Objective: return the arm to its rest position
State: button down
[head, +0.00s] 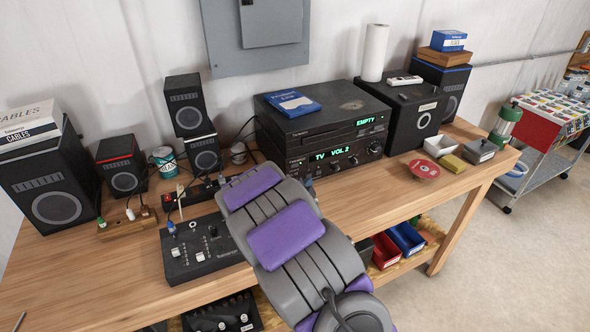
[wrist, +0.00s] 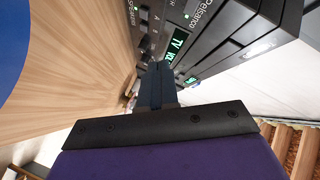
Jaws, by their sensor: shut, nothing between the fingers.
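My arm, grey with purple pads, reaches from the lower right over the wooden workbench (head: 100,265) in the head view. The fingers point toward the front of the black stereo receiver (head: 330,150), whose green display also shows in the wrist view (wrist: 178,42). I cannot tell whether the fingertips touch the receiver.
A mixer (head: 203,248) lies left of my arm. Small stacked speakers (head: 186,105) stand behind it, and a large speaker (head: 55,190) stands at far left. A cart (head: 545,130) stands beyond the bench.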

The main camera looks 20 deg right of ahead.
dwell(0.3)
jog(key=s+a+n+y, duration=0.1)
jog(key=a+y, duration=0.1)
jog(key=a, duration=0.1)
jog(key=s+a+r+n+g+y, duration=0.1)
jog(key=s+a+n+y, duration=0.1)
jog(key=a, duration=0.1)
jog(key=s+a+r+n+g+y, duration=0.1)
jog(key=s+a+n+y, duration=0.1)
jog(key=a, duration=0.1)
jog(key=shift+a+r, duration=0.1)
jog(key=shift+r, duration=0.1)
jog(key=s+a+r+n+g+y, duration=0.25)
jog(key=s+a+n+g, duration=0.2)
jog(key=s, duration=0.75)
jog(key=s+a+r+n+g+y, duration=0.25)
jog(key=s+a+n, duration=0.35)
jog(key=s, duration=0.7)
jog(key=s+d+r+n+g, duration=0.1)
jog(key=s+n+g, duration=0.3)
jog(key=s, duration=1.2)
jog(key=shift+s+d+r+h, duration=0.15)
jog(key=shift+s+r+h, duration=0.2)
jog(key=shift+r, duration=0.1)
